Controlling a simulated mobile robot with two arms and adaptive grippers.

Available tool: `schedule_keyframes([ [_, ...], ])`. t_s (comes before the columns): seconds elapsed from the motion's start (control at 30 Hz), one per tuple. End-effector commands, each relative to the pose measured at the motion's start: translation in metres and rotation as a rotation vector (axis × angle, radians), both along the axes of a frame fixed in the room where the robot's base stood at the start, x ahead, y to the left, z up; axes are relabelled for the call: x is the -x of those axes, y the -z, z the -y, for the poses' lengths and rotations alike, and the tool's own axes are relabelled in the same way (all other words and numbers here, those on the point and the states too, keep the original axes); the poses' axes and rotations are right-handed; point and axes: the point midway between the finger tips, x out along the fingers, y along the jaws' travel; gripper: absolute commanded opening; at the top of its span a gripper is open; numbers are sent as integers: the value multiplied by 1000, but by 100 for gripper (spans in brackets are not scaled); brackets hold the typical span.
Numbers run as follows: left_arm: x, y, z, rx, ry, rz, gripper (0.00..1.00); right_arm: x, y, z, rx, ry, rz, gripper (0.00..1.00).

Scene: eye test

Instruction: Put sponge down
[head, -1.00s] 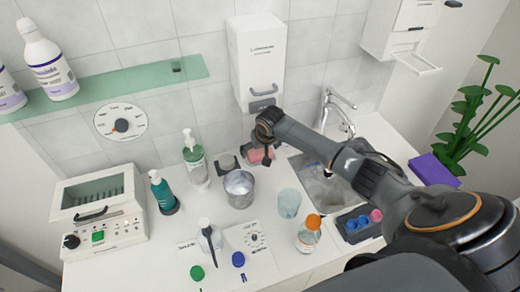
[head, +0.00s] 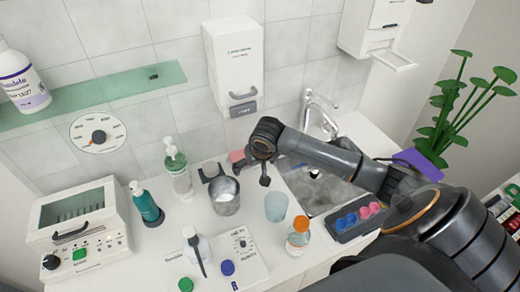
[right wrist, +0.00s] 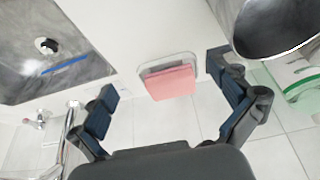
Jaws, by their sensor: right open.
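The pink sponge (right wrist: 170,83) sits in a small shallow dish (right wrist: 160,62) on the white counter. In the head view the sponge (head: 237,156) shows only partly, behind my right gripper (head: 254,172). In the right wrist view my right gripper (right wrist: 162,78) is open, with one finger on each side of the sponge and visible gaps between them. The fingers do not touch the sponge there. My left gripper is not in view.
A metal cup (head: 225,197) stands close to the gripper's left. The sink (head: 320,190) and tap (head: 320,115) lie to the right. A clear tumbler (head: 276,206) and an orange-capped bottle (head: 298,237) stand in front. A white dispenser (head: 235,60) hangs above.

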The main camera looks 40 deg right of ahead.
Motion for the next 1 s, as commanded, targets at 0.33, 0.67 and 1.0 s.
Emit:
schedule_keyframes([
  [0.33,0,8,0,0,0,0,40,37,0,-9,0,0,0,100],
  [0.67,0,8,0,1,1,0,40,39,0,-10,0,0,0,100],
  [1.0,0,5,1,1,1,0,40,39,-3,-10,0,0,0,100],
])
